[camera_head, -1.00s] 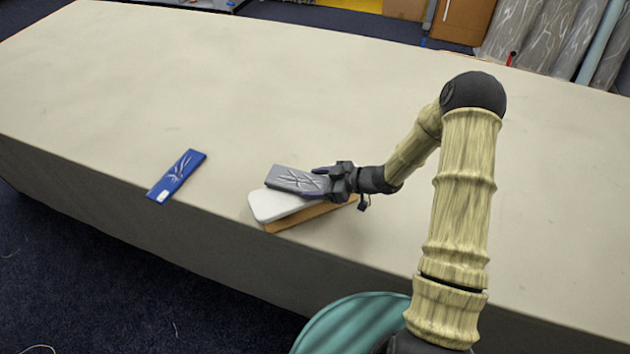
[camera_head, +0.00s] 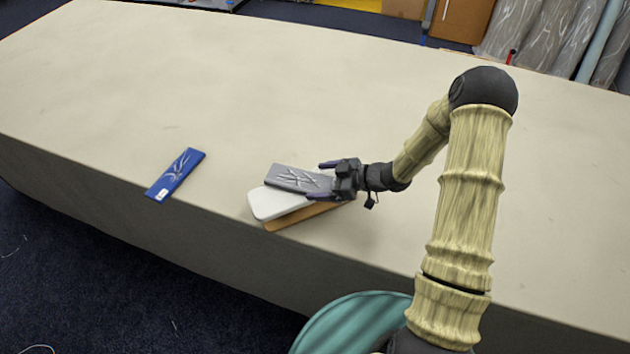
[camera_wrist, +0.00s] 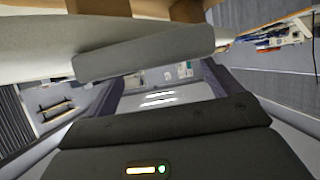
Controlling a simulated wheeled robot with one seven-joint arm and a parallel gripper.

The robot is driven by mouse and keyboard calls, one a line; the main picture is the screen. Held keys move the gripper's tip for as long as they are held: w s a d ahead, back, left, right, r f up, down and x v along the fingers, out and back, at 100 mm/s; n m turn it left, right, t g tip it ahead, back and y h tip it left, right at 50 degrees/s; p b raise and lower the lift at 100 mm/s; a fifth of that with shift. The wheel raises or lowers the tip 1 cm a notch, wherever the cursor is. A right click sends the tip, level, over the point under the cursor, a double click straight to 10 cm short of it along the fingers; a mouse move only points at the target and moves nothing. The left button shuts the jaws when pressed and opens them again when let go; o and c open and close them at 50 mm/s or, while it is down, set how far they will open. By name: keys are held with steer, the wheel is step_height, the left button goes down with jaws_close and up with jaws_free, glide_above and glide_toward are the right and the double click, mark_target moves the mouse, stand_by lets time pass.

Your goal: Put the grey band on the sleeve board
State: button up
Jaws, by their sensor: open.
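The grey band (camera_head: 298,179) is a flat grey box with a pale leaf-like pattern. It lies on the white padded top of the sleeve board (camera_head: 268,205), which has a brown wooden base (camera_head: 300,216). My gripper (camera_head: 326,181) is open at the band's right end, its fingers apart on either side of that end. In the wrist view the grey band (camera_wrist: 145,52) lies across the picture beyond the open fingers. Whether a finger still touches the band cannot be told.
A blue band (camera_head: 176,174) with a similar pattern and a white label lies to the left, near the table's front edge. The cloth table (camera_head: 250,90) is clear behind and to the right. A teal round object (camera_head: 350,325) is at the bottom.

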steer(key=b+v, duration=0.1)
steer(key=v, duration=0.9)
steer(key=w+d+r+m+t+h, duration=0.1)
steer(key=d+r+m+t+h, duration=0.45)
steer(key=h, duration=0.45)
steer(key=s+r+m+g+h, duration=0.2)
steer(key=s+m+g, duration=0.4)
steer(key=s, duration=1)
steer(key=r+m, duration=0.1)
steer(key=m, duration=0.2)
steer(key=shift+s+a+r+g, duration=0.3)
steer(key=shift+s+a+g, duration=0.05)
steer(key=shift+s, duration=0.05)
